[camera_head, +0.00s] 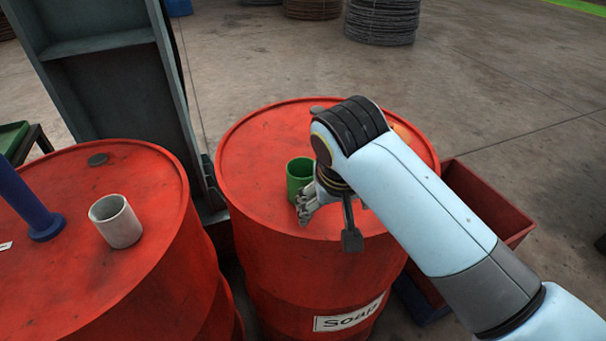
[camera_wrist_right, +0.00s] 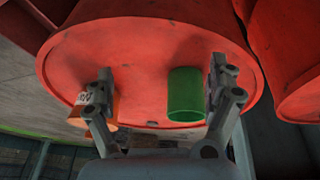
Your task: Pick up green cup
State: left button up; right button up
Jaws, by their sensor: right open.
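The green cup (camera_head: 297,178) stands on the top of the right red drum (camera_head: 255,150), in the middle of the head view. My right gripper (camera_head: 328,222) is just to the right of the cup and in front of it, and my wrist hides part of the drum top. In the right wrist view the gripper (camera_wrist_right: 160,78) is open, and the green cup (camera_wrist_right: 185,95) shows between its two fingers, nearer the right-hand finger. I cannot tell whether that finger touches it. My left gripper is not in view.
A pale grey cup (camera_head: 116,222) and a blue post (camera_head: 30,200) stand on the left red drum (camera_head: 150,185). An orange object (camera_wrist_right: 97,107) shows by the left finger in the wrist view. A red bin (camera_head: 490,200) lies right of the drum. A grey steel column (camera_head: 115,90) rises behind.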

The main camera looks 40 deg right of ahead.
aim_at(303, 180)
jog(key=w+a+r+m+p, duration=0.1)
jog(key=w+r+m, duration=0.35)
jog(key=w, duration=0.55)
jog(key=f, duration=0.2)
jog(key=w+d+f, duration=0.1)
jog(key=shift+f+h, duration=0.3)
jog(key=shift+h, duration=0.1)
jog(key=shift+s+d+p+x, duration=0.1)
jog(key=shift+p+x, duration=0.15)
jog(key=shift+x, duration=1.15)
jog(key=shift+s+d+p+x, duration=0.1)
jog(key=shift+d+p+x, duration=0.1)
jog(key=shift+x, duration=1.2)
jog(key=c, duration=1.2)
